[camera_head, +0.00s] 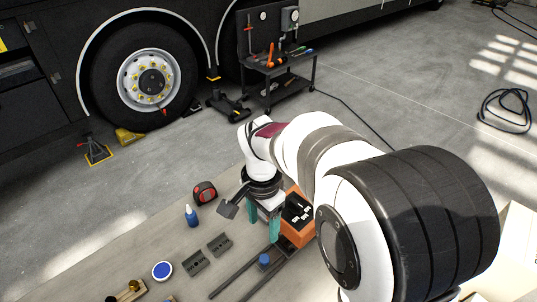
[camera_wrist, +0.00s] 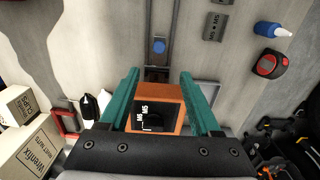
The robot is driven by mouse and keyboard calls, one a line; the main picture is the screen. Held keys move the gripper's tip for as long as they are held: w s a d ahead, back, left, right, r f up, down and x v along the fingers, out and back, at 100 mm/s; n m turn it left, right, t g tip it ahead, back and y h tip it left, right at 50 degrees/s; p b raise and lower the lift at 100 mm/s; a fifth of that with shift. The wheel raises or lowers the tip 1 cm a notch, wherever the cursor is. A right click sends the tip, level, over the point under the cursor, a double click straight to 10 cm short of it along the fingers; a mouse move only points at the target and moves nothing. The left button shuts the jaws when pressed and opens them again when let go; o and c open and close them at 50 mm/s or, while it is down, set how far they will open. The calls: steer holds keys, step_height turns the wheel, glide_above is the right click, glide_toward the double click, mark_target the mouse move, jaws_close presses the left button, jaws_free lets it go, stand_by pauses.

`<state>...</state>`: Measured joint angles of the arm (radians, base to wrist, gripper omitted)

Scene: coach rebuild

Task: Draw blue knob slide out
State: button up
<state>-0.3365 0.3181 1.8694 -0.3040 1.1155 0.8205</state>
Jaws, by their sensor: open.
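The blue knob (camera_head: 264,259) sits on a small dark block between two long dark rails (camera_head: 231,279). In the wrist view the blue knob (camera_wrist: 159,46) is ahead of my fingertips, near the centre line. An orange box (camera_head: 298,232) with a black top stands at the end of the rails; it also shows in the wrist view (camera_wrist: 171,92). My gripper (camera_head: 264,231) has two teal fingers. They are apart and show on either side of the orange box in the wrist view (camera_wrist: 159,73). Whether they touch the box cannot be told. The knob is outside the fingers.
Two grey slotted blocks (camera_head: 195,262), a blue bottle (camera_head: 191,216), a red-black tape measure (camera_head: 204,193) and a blue-topped round tin (camera_head: 162,270) lie left of the rails. Cartons (camera_wrist: 27,140) stand at lower left in the wrist view. Bare surface surrounds the rails' far end.

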mark_target(264, 258)
step_height(264, 258, down, 14)
steer(key=shift+s, duration=0.1)
steer(key=shift+c, duration=0.2)
jaws_close()
stand_by(1.2)
